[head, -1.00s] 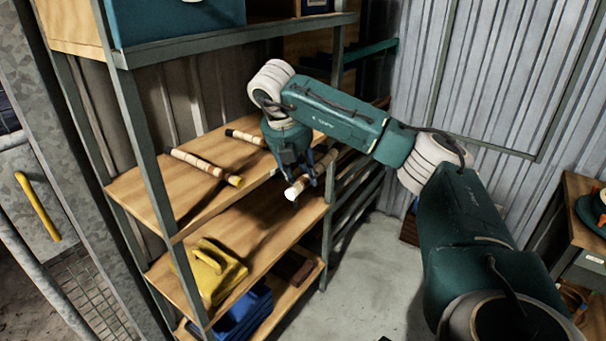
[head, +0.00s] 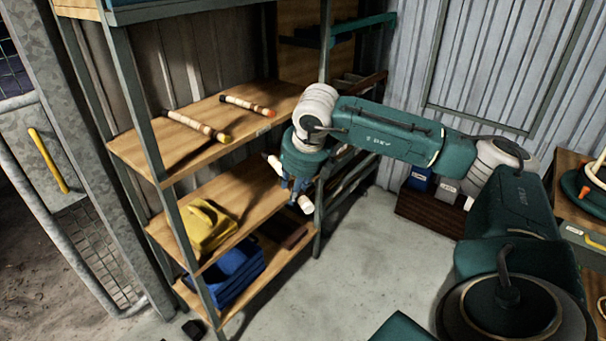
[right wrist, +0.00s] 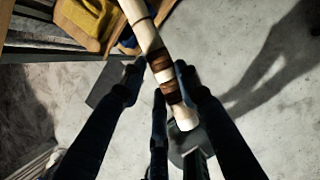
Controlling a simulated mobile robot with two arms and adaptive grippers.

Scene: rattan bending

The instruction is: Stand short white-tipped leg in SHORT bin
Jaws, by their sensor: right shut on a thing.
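My right gripper (head: 299,190) is shut on a pale leg with a white tip (head: 305,204), in front of the shelf unit. In the right wrist view the leg (right wrist: 148,38) lies tilted between the fingers (right wrist: 160,82), with dark brown bands near its lower, whitish end. Its upper end runs out of that view. My left gripper is not in view.
A yellow-tipped leg (head: 197,125) and an orange-tipped leg (head: 247,105) lie on the upper wooden shelf. A yellow container (head: 208,226) and a blue one (head: 234,270) sit lower. Grey floor (head: 350,270) is clear.

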